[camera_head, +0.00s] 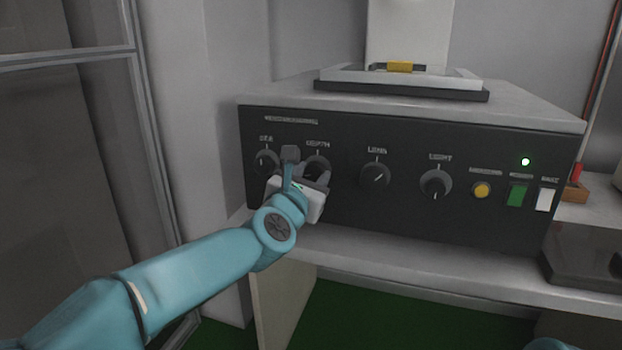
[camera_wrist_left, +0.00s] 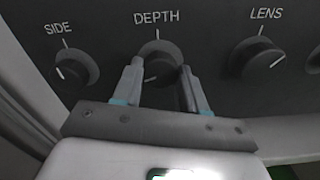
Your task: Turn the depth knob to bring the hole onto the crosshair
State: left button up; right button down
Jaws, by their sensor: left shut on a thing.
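The depth knob (camera_wrist_left: 158,57) is a dark round knob with a pale pointer mark, under the label DEPTH on the black control panel (camera_head: 340,205). In the head view the knob (camera_head: 317,163) is partly covered by my gripper. My left gripper (camera_head: 308,168) is at the panel with its fingers on either side of the depth knob, shut on it. In the left wrist view the two fingers (camera_wrist_left: 160,80) flank the knob's lower half. The pointer mark points down and left. The hole and crosshair do not show. My right gripper is not in view.
The side knob (camera_head: 266,161) is close left of the depth knob. The lens knob (camera_head: 375,176) and light knob (camera_head: 435,184) are to the right, then a yellow button (camera_head: 482,190), a green switch (camera_head: 516,194) and a white switch (camera_head: 546,199). A stage (camera_head: 400,78) stands on top.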

pick_arm(q)
jog(key=m, duration=0.5)
jog(key=shift+m, duration=0.4)
jog(key=m+p, duration=0.1)
jog(key=m, duration=0.4)
jog(key=m+p, duration=0.2)
jog(key=m, duration=0.3)
jog(key=shift+m, duration=0.4)
jog(key=m+p, duration=0.2)
jog(key=m, duration=0.3)
jog(key=m+p, duration=0.3)
jog(key=m, duration=0.3)
jog(key=shift+m, duration=0.4)
jog(key=m+p, duration=0.2)
jog(key=m, duration=0.3)
jog(key=m+p, duration=0.2)
jog(key=m, duration=0.4)
jog(key=shift+m, duration=0.4)
jog(key=shift+f+m+p, duration=0.1)
jog(key=shift+m+p, duration=0.65)
jog(key=shift+m, duration=1.75)
